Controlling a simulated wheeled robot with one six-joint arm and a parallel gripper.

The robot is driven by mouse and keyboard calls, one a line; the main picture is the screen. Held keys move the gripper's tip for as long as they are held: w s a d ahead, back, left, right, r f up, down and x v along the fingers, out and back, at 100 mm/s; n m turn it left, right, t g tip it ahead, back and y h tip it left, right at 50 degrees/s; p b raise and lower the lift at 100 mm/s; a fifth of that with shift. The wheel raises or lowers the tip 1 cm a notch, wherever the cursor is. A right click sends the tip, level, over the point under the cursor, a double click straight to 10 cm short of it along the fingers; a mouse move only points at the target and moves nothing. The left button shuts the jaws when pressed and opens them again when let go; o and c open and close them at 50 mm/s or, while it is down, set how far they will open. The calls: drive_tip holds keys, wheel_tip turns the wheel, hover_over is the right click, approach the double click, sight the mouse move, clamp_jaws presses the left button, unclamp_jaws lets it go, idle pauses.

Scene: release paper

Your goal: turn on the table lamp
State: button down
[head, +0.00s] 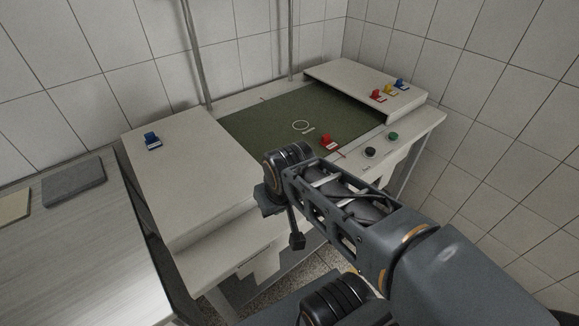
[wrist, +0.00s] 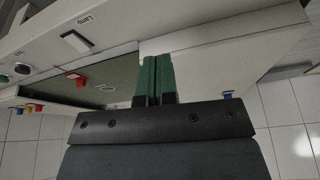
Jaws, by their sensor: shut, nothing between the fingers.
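A white rocker switch (wrist: 77,41) in a dark frame shows on the desk's front in the wrist view. Beside it is a label (wrist: 86,20) that seems to read "Lamp", upside down. My gripper (wrist: 156,62) has green fingers, pressed together and empty. The fingers appear to the right of the switch in that picture, apart from it. In the head view my arm reaches over the desk's front edge, and the switch is not visible. No lamp head shows in either view.
The desk (head: 180,150) has a green mat (head: 265,125), a red stamp (head: 327,140), a black button (head: 370,152) and a green button (head: 392,136). Several coloured stamps stand on the right shelf (head: 345,80). A blue stamp (head: 152,140) sits left. Two thin posts rise behind.

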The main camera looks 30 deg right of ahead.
drive_tip(key=shift+w+d, duration=0.1)
drive_tip(key=shift+w, duration=0.05)
drive_tip(key=w+d+m, duration=0.4)
drive_tip(key=d+m, duration=0.4)
drive_tip(key=d, duration=0.2)
drive_tip(key=w+d+m+g, duration=0.1)
drive_tip(key=w+d+m, duration=0.4)
drive_tip(key=d+m, duration=0.3)
drive_tip(key=d, duration=0.3)
drive_tip(key=shift+d, duration=0.25)
drive_tip(key=x, duration=1.4)
drive_tip(key=shift+s+a, duration=0.15)
drive_tip(key=shift+a, duration=0.2)
